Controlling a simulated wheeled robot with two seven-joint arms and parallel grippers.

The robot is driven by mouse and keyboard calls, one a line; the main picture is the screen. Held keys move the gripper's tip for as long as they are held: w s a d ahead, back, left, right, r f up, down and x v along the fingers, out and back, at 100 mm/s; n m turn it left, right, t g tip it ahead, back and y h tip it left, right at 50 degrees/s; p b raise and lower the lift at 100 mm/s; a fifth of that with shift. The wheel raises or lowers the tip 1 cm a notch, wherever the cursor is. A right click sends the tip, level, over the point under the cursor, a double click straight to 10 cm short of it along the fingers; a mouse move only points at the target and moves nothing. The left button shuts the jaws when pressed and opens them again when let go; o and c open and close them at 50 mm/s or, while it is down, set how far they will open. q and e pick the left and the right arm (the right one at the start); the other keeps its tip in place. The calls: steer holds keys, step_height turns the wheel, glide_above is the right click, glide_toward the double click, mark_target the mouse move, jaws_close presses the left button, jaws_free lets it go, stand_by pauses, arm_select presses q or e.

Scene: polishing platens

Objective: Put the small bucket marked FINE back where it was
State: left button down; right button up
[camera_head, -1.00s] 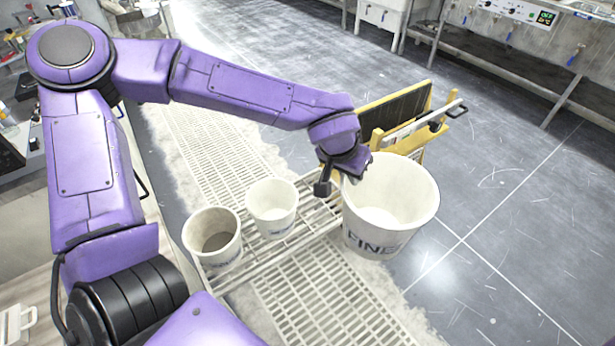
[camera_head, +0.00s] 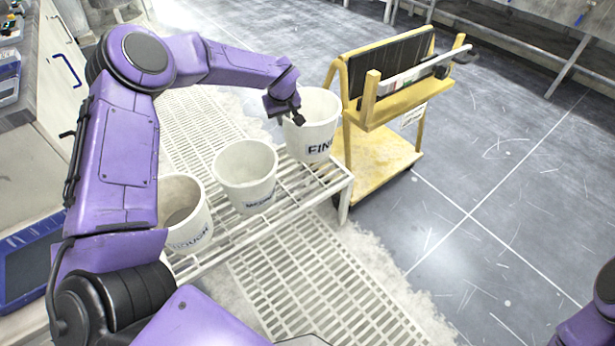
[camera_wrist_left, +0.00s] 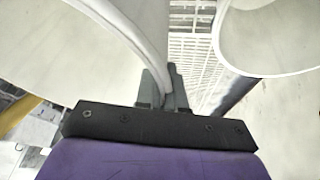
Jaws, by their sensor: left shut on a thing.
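The small white bucket marked FINE (camera_head: 318,128) is at the far right end of the white slatted rack (camera_head: 300,192). My left gripper (camera_head: 286,112) is shut on the left side of its rim. In the left wrist view the fingers (camera_wrist_left: 165,92) pinch the rim of that bucket (camera_wrist_left: 75,45). The bucket looks upright and over the rack; I cannot tell whether its base touches the slats. My right gripper is not in view; only a bit of my right arm shows at the lower right.
A second white bucket (camera_head: 245,172) stands on the rack beside it, and the bucket marked ROUGH (camera_head: 184,212) stands at the near left end. A yellow cart (camera_head: 385,150) stands close behind the FINE bucket. Open grey floor (camera_head: 500,200) lies to the right.

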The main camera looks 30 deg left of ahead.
mark_target(309, 127)
arm_select(q)
step_height(309, 127, down, 10)
steer(key=b, duration=0.2)
steer(key=shift+a+b, duration=0.15)
steer(key=shift+b, duration=0.2)
steer(key=shift+f, duration=0.1)
steer(key=c, duration=1.2)
jaws_free()
steer(key=shift+c, duration=0.2)
steer(key=p+v, duration=0.3)
steer(key=v, duration=0.9)
steer(key=shift+p, duration=0.3)
steer(key=shift+w+r, duration=0.1)
steer(key=shift+r, duration=0.15)
